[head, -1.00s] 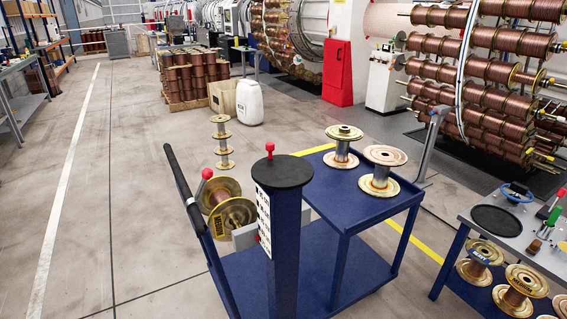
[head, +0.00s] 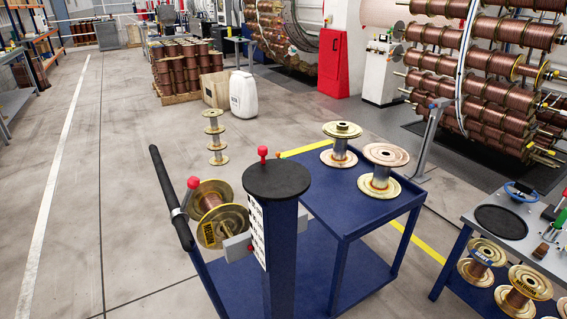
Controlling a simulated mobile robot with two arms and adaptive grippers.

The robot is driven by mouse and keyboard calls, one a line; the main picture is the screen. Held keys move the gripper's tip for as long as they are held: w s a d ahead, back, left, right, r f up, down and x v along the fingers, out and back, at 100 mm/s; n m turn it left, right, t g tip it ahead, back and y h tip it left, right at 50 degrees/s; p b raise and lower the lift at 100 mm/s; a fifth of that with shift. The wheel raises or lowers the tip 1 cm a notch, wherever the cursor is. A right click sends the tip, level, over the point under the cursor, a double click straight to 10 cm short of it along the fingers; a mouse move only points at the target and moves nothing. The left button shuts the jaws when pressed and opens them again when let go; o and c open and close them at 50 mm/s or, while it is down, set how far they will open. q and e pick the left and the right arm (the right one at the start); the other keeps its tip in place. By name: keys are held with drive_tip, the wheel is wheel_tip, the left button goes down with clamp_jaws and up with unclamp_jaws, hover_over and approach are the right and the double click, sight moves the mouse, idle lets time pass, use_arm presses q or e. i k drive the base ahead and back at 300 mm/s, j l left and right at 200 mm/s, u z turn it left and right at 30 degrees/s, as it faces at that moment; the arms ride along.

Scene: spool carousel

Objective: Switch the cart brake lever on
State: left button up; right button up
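The blue cart (head: 345,269) stands in the middle of the head view, with a black push handle (head: 171,198) at its left. A short lever with a red knob (head: 193,183) is attached beside this handle and points up and to the right. A second red knob (head: 263,152) shows just behind the black round top (head: 277,181) of a blue post (head: 283,262). I cannot tell which one is the brake lever. Neither of my grippers is in view.
Two empty spools (head: 340,145) (head: 382,172) stand on the cart's upper shelf. A larger flanged spool (head: 222,215) is beside the handle. Stacked spools (head: 214,137) stand on the floor behind. A tool table (head: 505,236) is at the right. The floor at left (head: 75,220) is clear.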

sight(193, 183)
drive_tip(key=i, duration=0.9)
drive_tip(key=l, duration=0.05)
